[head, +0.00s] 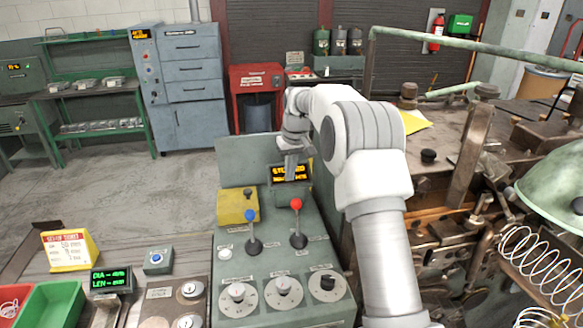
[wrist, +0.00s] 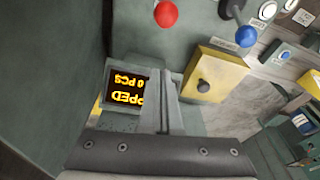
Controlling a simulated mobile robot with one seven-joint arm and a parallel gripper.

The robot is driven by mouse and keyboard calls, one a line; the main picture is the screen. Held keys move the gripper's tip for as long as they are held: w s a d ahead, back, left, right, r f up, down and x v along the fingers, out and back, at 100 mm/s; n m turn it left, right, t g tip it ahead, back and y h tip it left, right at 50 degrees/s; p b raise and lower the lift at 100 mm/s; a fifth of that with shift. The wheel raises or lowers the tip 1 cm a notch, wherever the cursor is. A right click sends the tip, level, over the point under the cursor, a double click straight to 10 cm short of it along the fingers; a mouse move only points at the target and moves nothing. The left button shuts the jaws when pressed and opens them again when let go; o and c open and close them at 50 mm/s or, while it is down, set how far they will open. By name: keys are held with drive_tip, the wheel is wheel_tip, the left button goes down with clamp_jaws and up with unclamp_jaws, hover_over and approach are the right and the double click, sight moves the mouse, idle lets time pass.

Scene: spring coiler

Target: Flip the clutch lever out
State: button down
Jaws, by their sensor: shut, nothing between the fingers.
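Two levers stand on the grey control panel (head: 275,258): one with a red ball (head: 296,204) and one with a blue ball (head: 250,215). Their labels are too small to read, so I cannot tell which is the clutch lever. Both stand roughly upright. In the wrist view the red ball (wrist: 166,14) is at the top and the blue ball (wrist: 246,36) at the upper right. My gripper (head: 291,177) is shut and empty, pointing down behind the red-ball lever, apart from both levers. Its fingers (wrist: 158,74) partly cover the display in the wrist view.
An amber-lettered display (head: 296,173) is beside my gripper. A yellow box with a dark knob (head: 237,206) sits left of it. Several dials (head: 283,292) line the panel's front. Machinery with a coiled spring (head: 540,262) stands right. Open floor (head: 110,195) lies left.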

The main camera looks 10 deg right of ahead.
sight(297, 216)
drive_tip(key=shift+s+d+f+p, duration=0.1)
drive_tip(key=shift+s+f+p, duration=0.2)
drive_tip(key=shift+s+f, duration=0.35)
drive_tip(key=shift+s+d+f+p, duration=0.1)
drive_tip(key=shift+s+f+p, duration=0.2)
drive_tip(key=shift+f, duration=0.7)
drive_tip(key=shift+s+f+p, duration=0.3)
drive_tip(key=shift+s+f, duration=0.2)
drive_tip(key=shift+f, duration=0.3)
drive_tip(key=shift+s+f+b, duration=0.1)
drive_tip(key=shift+b, duration=0.45)
drive_tip(key=shift+s+r+t+b, duration=0.2)
drive_tip(key=shift+s+t+b, duration=0.15)
drive_tip(key=shift+b, duration=0.25)
